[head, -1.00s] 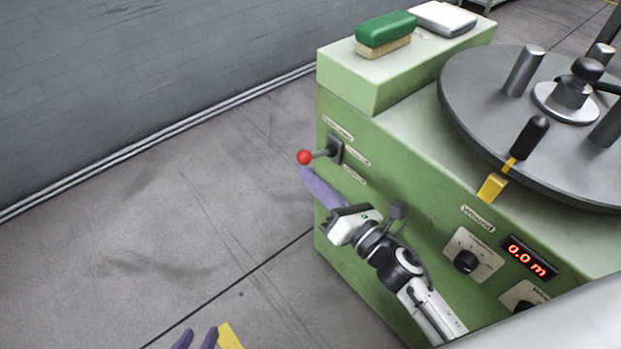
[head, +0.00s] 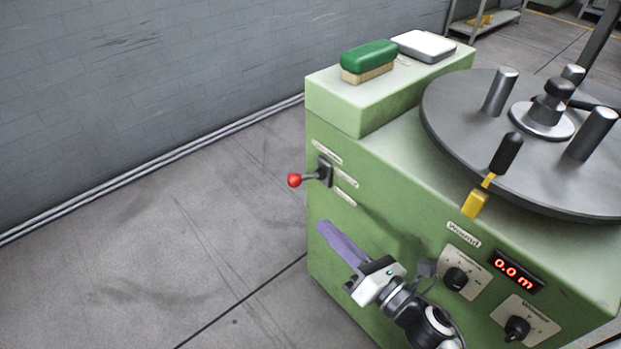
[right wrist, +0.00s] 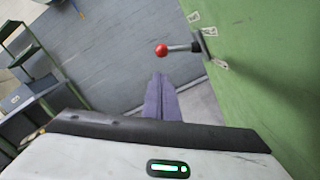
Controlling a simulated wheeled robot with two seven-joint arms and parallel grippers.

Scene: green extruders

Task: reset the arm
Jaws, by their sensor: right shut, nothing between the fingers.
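My right gripper (head: 325,230) is shut and empty, its purple fingers together, in front of the left part of the green machine (head: 375,215). It is below the lever with a red ball knob (head: 294,180), apart from it. In the right wrist view the closed fingers (right wrist: 160,85) point forward, and the red knob (right wrist: 161,50) is just beyond their tips in the picture, with a gap. The lever sticks out to the left from its dark plate. My left gripper is not in view.
A green brush (head: 368,58) and a white-topped box (head: 424,46) lie on the machine's raised ledge. A grey turntable (head: 450,125) with metal posts and a black-handled yellow lever (head: 475,203) is at right. A display (head: 517,271) reads 0.0 m. Floor at left (head: 150,250) is clear.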

